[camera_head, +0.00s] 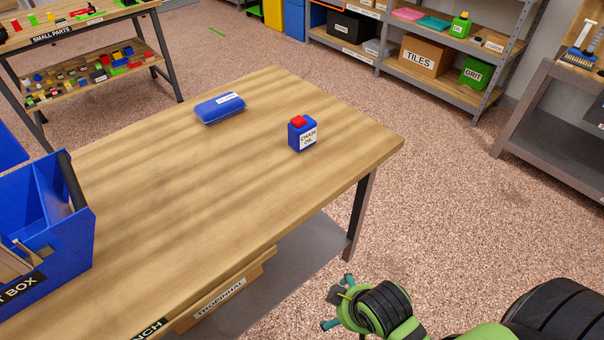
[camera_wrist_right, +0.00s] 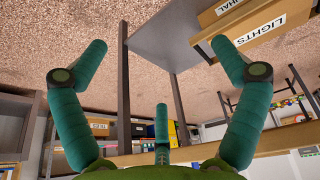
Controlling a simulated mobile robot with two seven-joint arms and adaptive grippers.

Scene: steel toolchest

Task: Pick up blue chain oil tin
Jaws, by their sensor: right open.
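The blue chain oil tin (camera_head: 302,136) stands upright on the wooden bench top (camera_head: 200,170), near its far right corner. It has a red cap and a white label reading CHAIN OIL. My right gripper (camera_head: 335,307) is in the lower middle of the head view, off the bench's right side and well apart from the tin. In the right wrist view its teal fingers (camera_wrist_right: 158,60) are spread wide with nothing between them. The tin cannot be made out in the wrist view. My left gripper is not in view.
A blue case (camera_head: 220,108) lies on the bench left of the tin. A blue tote box (camera_head: 50,220) stands at the bench's left end. The bench top around the tin is clear.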

